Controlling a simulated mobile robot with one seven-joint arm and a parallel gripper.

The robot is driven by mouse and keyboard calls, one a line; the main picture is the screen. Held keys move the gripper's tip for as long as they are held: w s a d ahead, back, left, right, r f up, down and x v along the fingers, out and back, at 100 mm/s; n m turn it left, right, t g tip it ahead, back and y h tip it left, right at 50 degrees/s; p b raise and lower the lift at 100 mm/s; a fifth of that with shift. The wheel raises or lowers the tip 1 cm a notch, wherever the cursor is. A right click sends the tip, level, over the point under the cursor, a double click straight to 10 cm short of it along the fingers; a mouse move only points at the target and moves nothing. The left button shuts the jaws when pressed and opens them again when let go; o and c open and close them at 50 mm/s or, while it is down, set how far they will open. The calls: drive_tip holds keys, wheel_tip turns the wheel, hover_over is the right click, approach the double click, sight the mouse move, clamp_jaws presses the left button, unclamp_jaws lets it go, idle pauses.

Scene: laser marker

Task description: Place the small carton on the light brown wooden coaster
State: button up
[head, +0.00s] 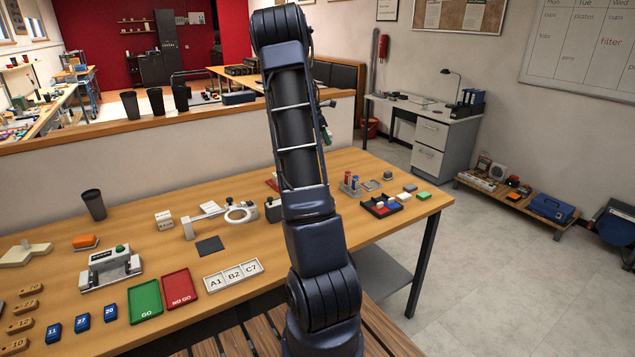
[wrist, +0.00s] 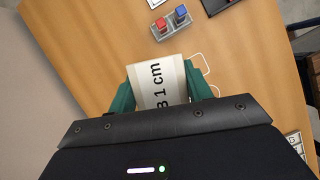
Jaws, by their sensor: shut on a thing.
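In the wrist view my gripper (wrist: 158,88) has its green fingers shut on a white printed block, which looks like the small carton (wrist: 160,82). In the head view my arm covers the middle of the table. Only a small green part beside the arm shows there, perhaps a finger. I cannot make out a light brown wooden coaster in either view; it may be hidden behind my arm.
A holder with red and blue stamps (wrist: 171,23) stands ahead of the carton. On the table (head: 342,228) are a dark square pad (head: 210,245), a white patterned cube (head: 164,219), a ring magnifier (head: 240,214), a green tray (head: 145,301) and a red tray (head: 179,289).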

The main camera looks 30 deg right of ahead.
drive_tip(key=w+d+f+m, duration=0.1)
drive_tip(key=w+d, duration=0.1)
drive_tip(key=w, duration=0.6)
drive_tip(key=f, duration=2)
drive_tip(key=shift+w+a, duration=0.15)
drive_tip(key=shift+w, duration=0.05)
drive_tip(key=o, duration=1)
drive_tip(key=shift+f, duration=0.15)
